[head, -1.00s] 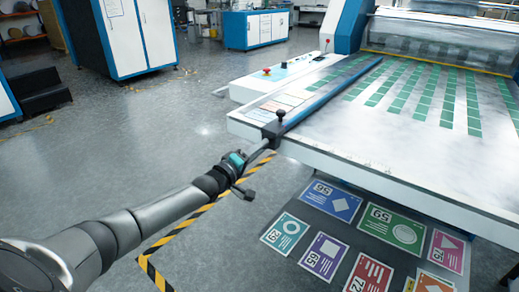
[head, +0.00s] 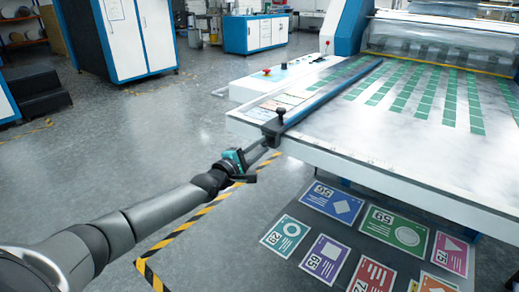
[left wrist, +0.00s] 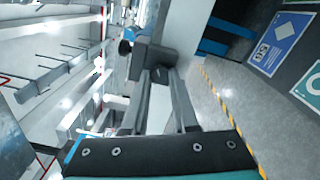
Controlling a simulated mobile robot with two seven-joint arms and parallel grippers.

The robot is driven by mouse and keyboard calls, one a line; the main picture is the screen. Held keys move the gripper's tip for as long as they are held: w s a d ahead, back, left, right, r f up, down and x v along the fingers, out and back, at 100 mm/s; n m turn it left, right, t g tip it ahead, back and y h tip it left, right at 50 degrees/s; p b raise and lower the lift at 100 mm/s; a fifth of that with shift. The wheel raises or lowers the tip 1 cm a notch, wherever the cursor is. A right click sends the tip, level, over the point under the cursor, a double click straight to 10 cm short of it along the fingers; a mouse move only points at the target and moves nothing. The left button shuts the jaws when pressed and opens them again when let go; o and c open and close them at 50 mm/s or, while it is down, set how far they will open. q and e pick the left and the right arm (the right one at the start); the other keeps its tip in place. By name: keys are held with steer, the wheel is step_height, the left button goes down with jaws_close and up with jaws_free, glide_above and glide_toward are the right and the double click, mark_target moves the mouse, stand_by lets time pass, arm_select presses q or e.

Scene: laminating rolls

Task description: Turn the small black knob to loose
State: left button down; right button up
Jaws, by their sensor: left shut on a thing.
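A blue rail (head: 325,95) lies along the left side of the machine's table. A black block (head: 272,130) forms its near end and carries an upright black round-topped knob (head: 281,113). My left gripper (head: 265,141) reaches to the near side of this block. In the left wrist view, its two fingers (left wrist: 160,75) meet the dark block (left wrist: 153,60) and are shut on a small black knob at its near face. This small knob is mostly hidden between the fingertips. The upright knob (left wrist: 126,47) stands clear to the left of the fingers. My right gripper is not in view.
The white table (head: 410,145) bears rows of green labels. Below its front edge lies a dark board with several coloured cards (head: 395,228). A white control box (head: 270,78) with a red button stands behind the rail. Yellow-black tape (head: 190,222) marks the open floor.

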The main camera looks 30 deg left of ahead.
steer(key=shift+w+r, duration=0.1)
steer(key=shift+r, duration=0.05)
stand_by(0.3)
arm_select(q)
steer(key=c, duration=0.7)
jaws_free()
steer(key=shift+s, duration=0.1)
steer(key=shift+s+a+p, duration=0.1)
steer(key=shift+s+p, duration=0.45)
steer(key=shift+s, duration=0.35)
steer(key=shift+s+a+f+p, duration=0.15)
steer(key=shift+s+p, duration=0.7)
steer(key=shift+s, duration=1.35)
steer(key=shift+s+a+r+p, duration=0.15)
steer(key=shift+s+p, duration=0.65)
steer(key=shift+s, duration=1.45)
steer(key=shift+s+a+f+p, duration=0.15)
steer(key=shift+s+p, duration=0.7)
steer(key=shift+s, duration=1.35)
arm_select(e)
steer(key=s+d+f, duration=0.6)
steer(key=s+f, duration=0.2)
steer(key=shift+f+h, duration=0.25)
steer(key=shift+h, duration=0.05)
